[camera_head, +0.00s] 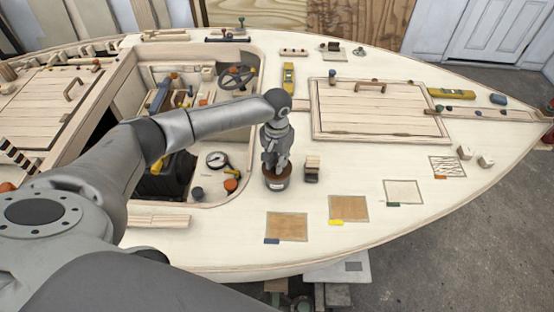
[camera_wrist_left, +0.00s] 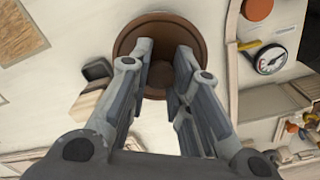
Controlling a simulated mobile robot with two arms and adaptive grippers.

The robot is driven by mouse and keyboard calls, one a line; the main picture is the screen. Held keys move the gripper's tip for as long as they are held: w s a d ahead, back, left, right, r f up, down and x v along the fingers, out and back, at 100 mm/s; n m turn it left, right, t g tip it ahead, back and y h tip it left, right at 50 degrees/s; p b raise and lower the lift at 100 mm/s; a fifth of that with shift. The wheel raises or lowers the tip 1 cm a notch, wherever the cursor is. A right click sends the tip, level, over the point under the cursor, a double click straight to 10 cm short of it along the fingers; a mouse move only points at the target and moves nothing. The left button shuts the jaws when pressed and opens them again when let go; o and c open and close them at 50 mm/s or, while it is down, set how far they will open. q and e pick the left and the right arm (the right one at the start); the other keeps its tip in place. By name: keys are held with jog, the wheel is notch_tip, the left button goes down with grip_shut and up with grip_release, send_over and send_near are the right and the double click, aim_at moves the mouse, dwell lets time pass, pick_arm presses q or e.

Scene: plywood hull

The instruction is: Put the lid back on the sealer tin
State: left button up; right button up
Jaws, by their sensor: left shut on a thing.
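The sealer tin (camera_head: 277,184) stands on the pale deck beside the cockpit opening, a small dark round pot with a pale label patch low on its side. My left gripper (camera_head: 276,164) points straight down over it. In the left wrist view the round brown lid (camera_wrist_left: 126,42) lies under my left gripper (camera_wrist_left: 166,62), whose fingers straddle its middle and are shut on a part of it. The lid looks level and centred over the tin. The fingers hide its middle, and I cannot tell whether it is fully seated. My right gripper is not in view.
A small block (camera_head: 312,169) stands just right of the tin. A gauge (camera_head: 216,160) and an orange-topped pot (camera_head: 231,185) are to the left by the cockpit edge. Sample patches (camera_head: 287,227) lie in front. The deck between is clear.

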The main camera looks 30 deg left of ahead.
pick_arm(q)
jog(key=o, duration=0.7)
jog(key=shift+o, duration=0.2)
jog(key=o, duration=0.5)
jog(key=shift+c, duration=0.2)
jog(key=shift+r+p, duration=3.55)
jog(key=shift+p, duration=0.5)
